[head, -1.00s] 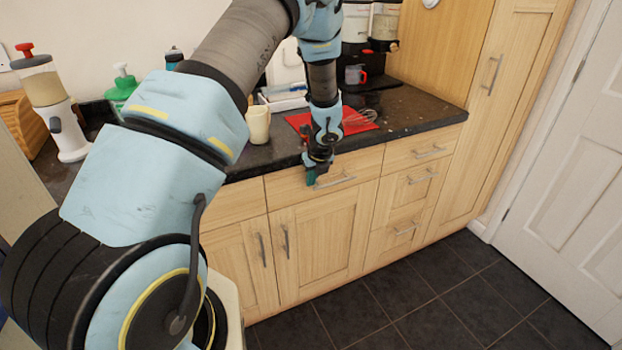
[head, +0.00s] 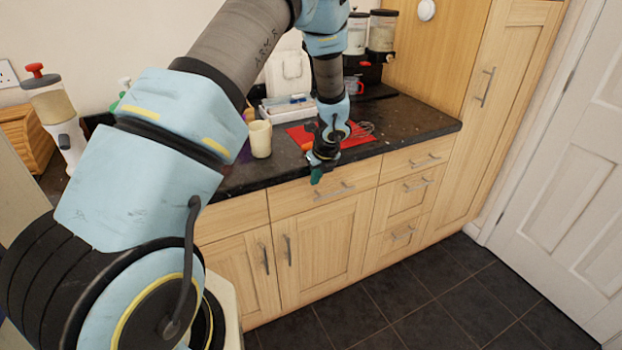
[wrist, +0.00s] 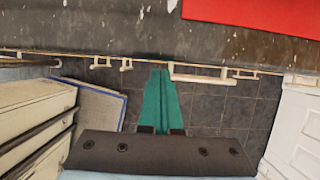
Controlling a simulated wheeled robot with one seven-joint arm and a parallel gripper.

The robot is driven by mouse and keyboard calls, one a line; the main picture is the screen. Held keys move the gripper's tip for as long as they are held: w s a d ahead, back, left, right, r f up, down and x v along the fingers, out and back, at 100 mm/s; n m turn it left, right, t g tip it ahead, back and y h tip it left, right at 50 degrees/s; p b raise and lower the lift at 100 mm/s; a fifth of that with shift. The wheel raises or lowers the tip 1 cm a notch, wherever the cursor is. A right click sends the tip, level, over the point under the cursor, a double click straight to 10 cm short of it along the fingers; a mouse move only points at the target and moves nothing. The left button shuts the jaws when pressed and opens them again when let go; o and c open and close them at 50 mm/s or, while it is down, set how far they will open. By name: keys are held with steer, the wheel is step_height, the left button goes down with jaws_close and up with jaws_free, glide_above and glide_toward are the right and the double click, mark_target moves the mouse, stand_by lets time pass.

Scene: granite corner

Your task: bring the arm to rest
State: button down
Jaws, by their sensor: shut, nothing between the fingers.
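My arm reaches across the head view from the lower left, up and over toward the counter. My gripper (head: 316,175) points down at the counter's front edge, in front of the drawer fronts. Its green fingers (wrist: 158,105) show in the wrist view, side by side and closed together with nothing between them. The fingertips lie near the counter edge in that view, and I cannot tell the exact gap to it.
The dark counter (head: 405,125) holds a red mat (head: 355,138) with a whisk (head: 364,129), a cream cup (head: 260,139), a white tray (head: 288,108) and dispensers (head: 381,35). Drawer handles (head: 334,191) stick out below. The tiled floor (head: 440,300) is clear.

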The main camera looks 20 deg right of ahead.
steer(key=s+a+r+n+g, duration=0.2)
steer(key=s+a+r+n, duration=0.2)
steer(key=a+r+n, duration=0.95)
steer(key=s+a+r+n+h+b, duration=0.1)
steer(key=s+a+r+n+b, duration=0.2)
steer(key=s+a+n, duration=1.1)
steer(key=r+n, duration=0.1)
steer(key=n, duration=0.4)
steer(key=shift+a+g, duration=0.3)
steer(key=shift+g, duration=0.1)
